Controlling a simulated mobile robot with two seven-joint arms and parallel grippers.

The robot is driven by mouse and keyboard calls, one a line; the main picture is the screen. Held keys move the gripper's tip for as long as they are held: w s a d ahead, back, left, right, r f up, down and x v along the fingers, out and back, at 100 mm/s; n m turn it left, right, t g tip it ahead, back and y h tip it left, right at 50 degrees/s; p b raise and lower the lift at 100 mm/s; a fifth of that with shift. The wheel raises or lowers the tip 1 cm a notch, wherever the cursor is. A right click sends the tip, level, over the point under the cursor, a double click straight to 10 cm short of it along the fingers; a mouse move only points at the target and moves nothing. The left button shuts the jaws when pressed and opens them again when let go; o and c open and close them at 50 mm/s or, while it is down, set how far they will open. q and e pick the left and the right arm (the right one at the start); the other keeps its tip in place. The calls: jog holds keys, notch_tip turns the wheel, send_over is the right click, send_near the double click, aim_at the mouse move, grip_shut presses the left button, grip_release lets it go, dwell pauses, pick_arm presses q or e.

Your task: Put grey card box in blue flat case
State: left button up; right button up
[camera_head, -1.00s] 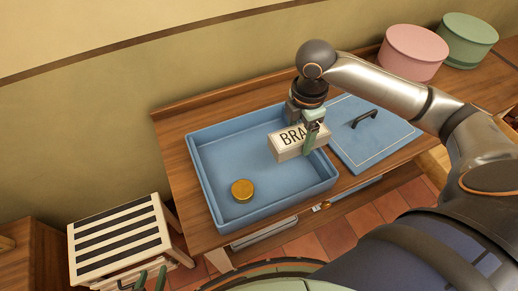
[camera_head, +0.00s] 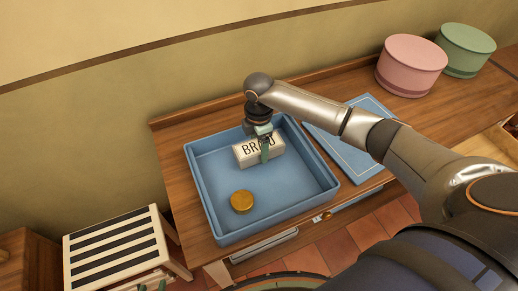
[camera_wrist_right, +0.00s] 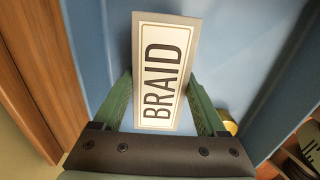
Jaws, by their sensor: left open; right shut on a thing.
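The grey card box (camera_head: 249,156), with a white label reading BRAID, is between the fingers of my right gripper (camera_head: 264,145). The box also shows in the right wrist view (camera_wrist_right: 165,72), with a green finger on each side. It is over the back part of the open blue flat case (camera_head: 215,222), inside its rim as seen from the head. I cannot tell whether the box touches the case floor. My left gripper (camera_head: 152,286) is open and empty at the bottom edge of the head view, mostly cut off.
A round gold tin (camera_head: 241,202) lies in the front left of the case; the case's middle and right floor are clear. A blue lid (camera_head: 340,150) lies to the right. Pink (camera_head: 411,66) and green (camera_head: 464,50) round boxes stand farther right. A striped stool (camera_head: 115,245) stands at left.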

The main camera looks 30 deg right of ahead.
aim_at(259, 145)
jog(key=shift+f, duration=0.7)
jog(key=shift+f, duration=0.1)
jog(key=o, duration=1.4)
notch_tip(259, 145, up, 12)
jog(key=shift+r+p, duration=0.15)
jog(key=shift+p, duration=0.35)
